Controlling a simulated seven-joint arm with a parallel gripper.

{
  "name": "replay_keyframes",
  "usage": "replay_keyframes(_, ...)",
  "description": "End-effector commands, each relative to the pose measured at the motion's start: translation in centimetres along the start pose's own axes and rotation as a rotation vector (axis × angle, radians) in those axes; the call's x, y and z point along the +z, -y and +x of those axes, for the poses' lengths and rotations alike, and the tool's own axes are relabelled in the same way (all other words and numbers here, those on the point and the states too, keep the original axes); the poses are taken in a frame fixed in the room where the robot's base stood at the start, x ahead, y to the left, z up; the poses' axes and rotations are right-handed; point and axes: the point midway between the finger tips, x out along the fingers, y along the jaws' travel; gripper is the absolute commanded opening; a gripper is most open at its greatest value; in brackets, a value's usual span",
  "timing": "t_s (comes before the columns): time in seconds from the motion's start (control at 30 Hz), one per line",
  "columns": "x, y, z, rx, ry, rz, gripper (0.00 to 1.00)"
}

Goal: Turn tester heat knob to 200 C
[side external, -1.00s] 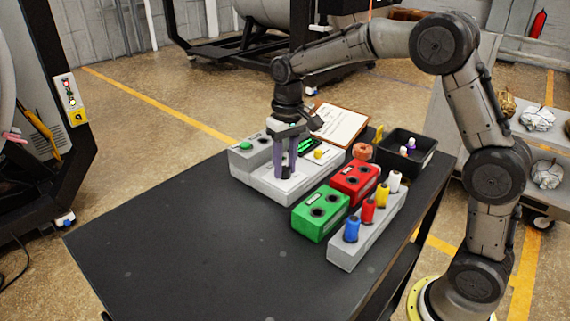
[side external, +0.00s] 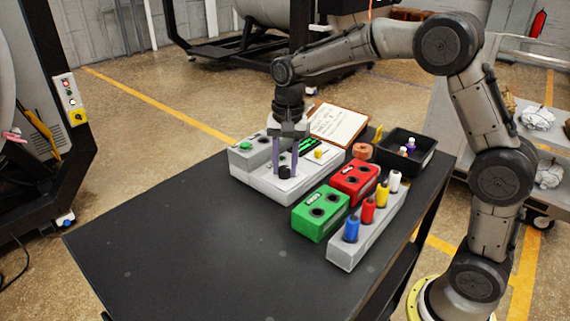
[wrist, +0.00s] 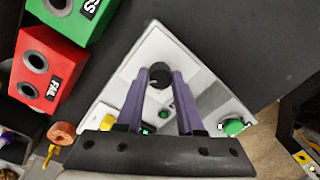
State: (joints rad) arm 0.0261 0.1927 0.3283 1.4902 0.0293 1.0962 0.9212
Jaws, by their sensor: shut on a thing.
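The tester is a white box (side external: 262,188) on the dark table, with a green-lit display (side external: 302,146). Its black heat knob (side external: 284,172) stands on the top face near the front edge; in the wrist view the knob (wrist: 160,75) sits between my fingertips. My gripper (side external: 285,170) points down over the tester, its two purple fingers shut on opposite sides of the knob. In the wrist view my gripper (wrist: 160,80) has a finger touching each side. The knob's setting and the scale markings are too small to read.
A yellow button (side external: 320,153) and a green button (side external: 246,146) are on the tester. Green (side external: 320,213) and red (side external: 354,183) socket boxes and a grey rack (side external: 350,245) of coloured pegs stand to the right. A clipboard (side external: 340,124) and a black bin (side external: 425,150) lie behind. The table's front left is clear.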

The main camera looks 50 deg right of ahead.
Motion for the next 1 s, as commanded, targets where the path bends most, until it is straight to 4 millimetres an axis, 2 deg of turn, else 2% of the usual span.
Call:
replay_keyframes(0.57,-0.07,0.09,-0.21,-0.005,-0.005,0.038,0.00)
replay_keyframes(0.6,-0.07,0.09,-0.21,-0.005,-0.005,0.038,0.38)
replay_keyframes(0.73,-0.06,0.07,-0.17,-0.004,-0.005,0.038,0.61)
replay_keyframes(0.77,-0.05,0.07,-0.15,-0.004,-0.004,0.037,0.66)
replay_keyframes(1.0,-0.02,0.02,-0.06,-0.002,-0.003,0.037,0.66)
